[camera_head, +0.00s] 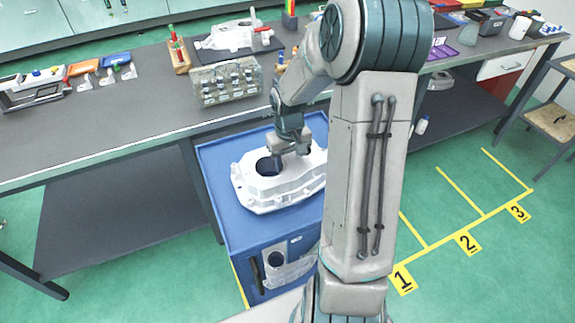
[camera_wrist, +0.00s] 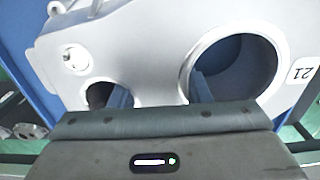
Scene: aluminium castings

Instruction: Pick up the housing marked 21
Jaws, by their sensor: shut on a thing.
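The housing marked 21 (camera_head: 285,192) is a light grey casting with a large round opening. It is on the blue cart (camera_head: 223,192) in the head view; whether it touches the top I cannot tell. In the wrist view the housing (camera_wrist: 150,50) fills most of the picture, with its "21" label (camera_wrist: 302,71) at the right edge. My gripper (camera_head: 290,152) is over the housing in the head view. In the wrist view its two fingers (camera_wrist: 160,90) reach into the large opening and a smaller hole, shut on the wall between them. The fingertips are hidden.
Another casting (camera_head: 287,262) sits lower in the cart. Yellow numbered floor bays (camera_head: 468,241) lie empty at right.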

